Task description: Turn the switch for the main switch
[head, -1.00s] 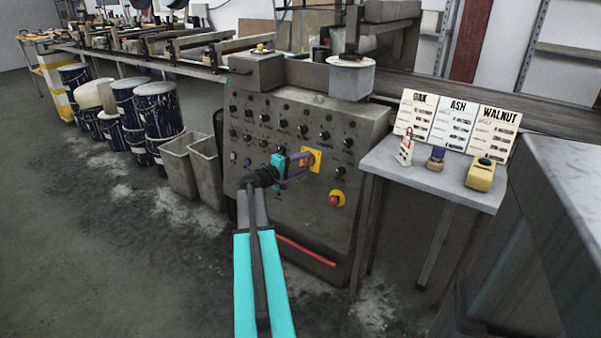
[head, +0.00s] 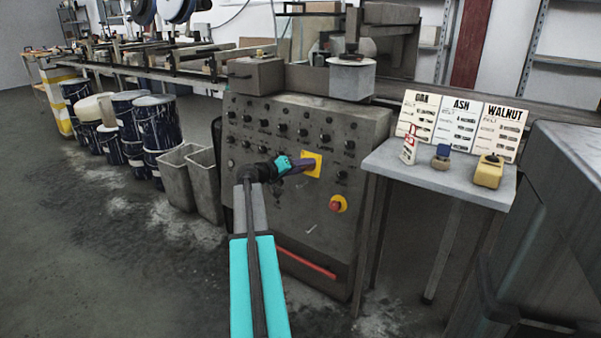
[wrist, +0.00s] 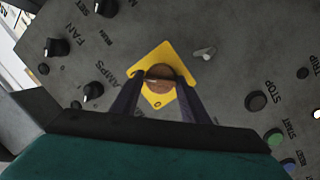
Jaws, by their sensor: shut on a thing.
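The main switch is a round brownish knob (wrist: 159,72) on a yellow diamond plate (wrist: 160,52), on the grey control panel (head: 270,205). In the head view the plate (head: 317,157) is partly covered by my gripper (head: 309,165). In the wrist view my gripper (wrist: 161,84) has its two dark purple fingers on either side of the knob, shut on it. The plate looks tilted relative to my fingers in the wrist view. The knob is hidden in the head view.
A red stop button (head: 338,204) sits below the plate. Several black knobs line the panel above; a black STOP button (wrist: 257,101) is nearby. A side table (head: 425,178) with cards stands right, grey bins (head: 180,175) left. The floor at left is open.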

